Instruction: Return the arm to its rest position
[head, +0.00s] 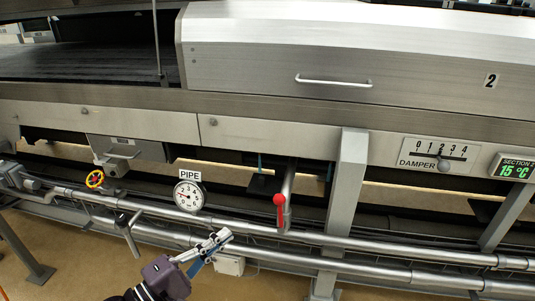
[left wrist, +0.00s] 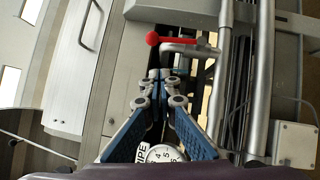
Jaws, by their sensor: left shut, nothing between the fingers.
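My left gripper (head: 220,238) reaches in from the bottom of the head view, in front of the silver pipes. It is shut and empty. In the left wrist view its blue-padded fingers (left wrist: 161,78) come together at the tips with nothing between them. The red-handled lever (head: 279,201) stands apart from the gripper, up and to the right in the head view. The lever's red knob (left wrist: 152,39) also shows beyond the fingertips in the left wrist view. My right gripper is not in view.
Horizontal silver pipes (head: 390,270) and a grey upright post (head: 346,195) are close obstacles. The damper scale (head: 440,153) is at right. Open floor shows at lower left.

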